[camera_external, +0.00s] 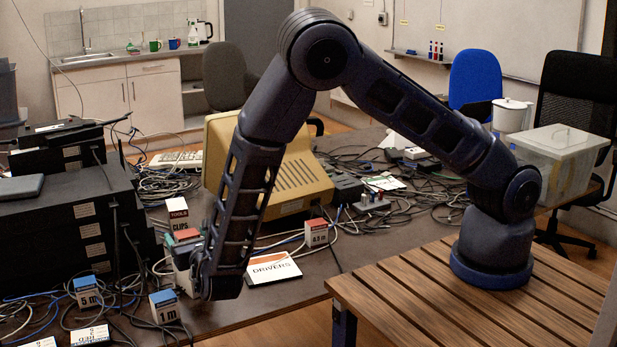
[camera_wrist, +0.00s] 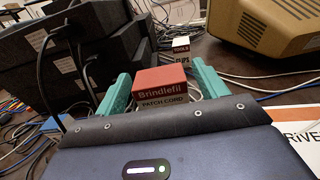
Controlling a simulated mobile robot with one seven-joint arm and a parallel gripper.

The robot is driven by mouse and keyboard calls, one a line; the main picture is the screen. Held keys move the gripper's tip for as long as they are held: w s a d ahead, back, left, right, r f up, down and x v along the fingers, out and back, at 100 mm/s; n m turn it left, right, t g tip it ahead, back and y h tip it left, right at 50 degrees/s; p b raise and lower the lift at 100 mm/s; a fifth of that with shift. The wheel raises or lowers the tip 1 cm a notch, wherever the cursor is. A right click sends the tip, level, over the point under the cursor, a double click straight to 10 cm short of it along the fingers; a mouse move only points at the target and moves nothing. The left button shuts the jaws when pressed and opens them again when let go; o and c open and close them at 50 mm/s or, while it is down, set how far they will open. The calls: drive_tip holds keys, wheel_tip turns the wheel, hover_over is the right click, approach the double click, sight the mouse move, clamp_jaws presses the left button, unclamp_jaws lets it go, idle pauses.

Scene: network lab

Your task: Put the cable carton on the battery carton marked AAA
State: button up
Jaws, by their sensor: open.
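A red-topped carton printed "Brindlefil PATCH CORD" (camera_wrist: 160,84) stands between the teal fingers of my gripper (camera_wrist: 162,90) in the wrist view. The fingers are open, one on each side of it; I cannot tell whether they touch it. In the external view a red-topped carton (camera_external: 187,235) shows beside the lower end of my arm, which partly hides it and my gripper. Other cable cartons stand on the table: a blue-topped "5 m" (camera_external: 86,292), a blue-topped "1 m" (camera_external: 164,307) and a red-topped "0.3 m" (camera_external: 316,233). I cannot make out an AAA marking on any carton.
A carton marked "TOOLS" and "CLIPS" (camera_external: 178,213) stands just beyond my gripper. Black network boxes (camera_external: 80,235) are stacked at left. A beige monitor (camera_external: 290,180) and a "DRIVERS" booklet (camera_external: 273,269) are to the right. Loose cables cover much of the table.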

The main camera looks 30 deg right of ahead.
drive_tip(key=shift+r, duration=0.1)
drive_tip(key=shift+s, duration=0.25)
drive_tip(key=s, duration=1.1)
drive_tip(key=shift+s, duration=0.3)
drive_tip(key=shift+w+r, duration=0.1)
